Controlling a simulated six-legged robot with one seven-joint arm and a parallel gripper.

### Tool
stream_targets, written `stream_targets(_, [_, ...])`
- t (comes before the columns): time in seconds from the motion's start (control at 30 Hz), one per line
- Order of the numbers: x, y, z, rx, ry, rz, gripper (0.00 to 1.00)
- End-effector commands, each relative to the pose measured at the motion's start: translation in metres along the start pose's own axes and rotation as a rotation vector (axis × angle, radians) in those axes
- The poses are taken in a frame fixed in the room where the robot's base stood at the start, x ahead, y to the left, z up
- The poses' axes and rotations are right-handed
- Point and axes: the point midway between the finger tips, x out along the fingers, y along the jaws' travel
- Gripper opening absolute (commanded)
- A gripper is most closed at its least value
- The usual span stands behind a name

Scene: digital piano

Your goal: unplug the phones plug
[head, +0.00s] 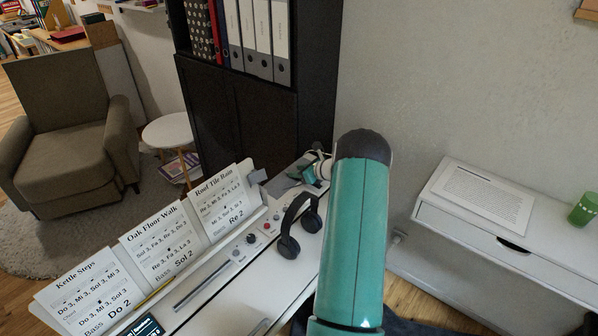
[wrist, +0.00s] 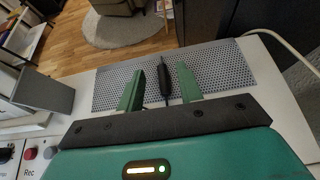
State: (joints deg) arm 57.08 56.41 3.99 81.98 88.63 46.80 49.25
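My gripper (wrist: 160,76) is open, with one green finger on each side of the plug. There seems to be a gap between the plug and each finger. In the head view my arm covers part of the piano's far end. Black headphones (head: 301,226) rest on the white piano (head: 237,292).
Three song cards (head: 158,241) stand along the piano's left side. A dark cabinet (head: 240,115) with binders rises behind its far end. A pale cable (wrist: 284,42) curves at the right of the wrist view. A white wall desk (head: 500,240) is at right.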

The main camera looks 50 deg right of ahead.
Motion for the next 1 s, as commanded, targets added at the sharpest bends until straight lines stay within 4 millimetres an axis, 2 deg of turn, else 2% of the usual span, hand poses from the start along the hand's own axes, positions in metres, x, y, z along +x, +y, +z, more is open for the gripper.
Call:
stream_targets(0.27, [-0.004,0.0,0.0,0.0,0.0,-0.001,0.36])
stream_targets(1.0, [-0.049,0.0,0.0,0.0,-0.001,0.0,0.36])
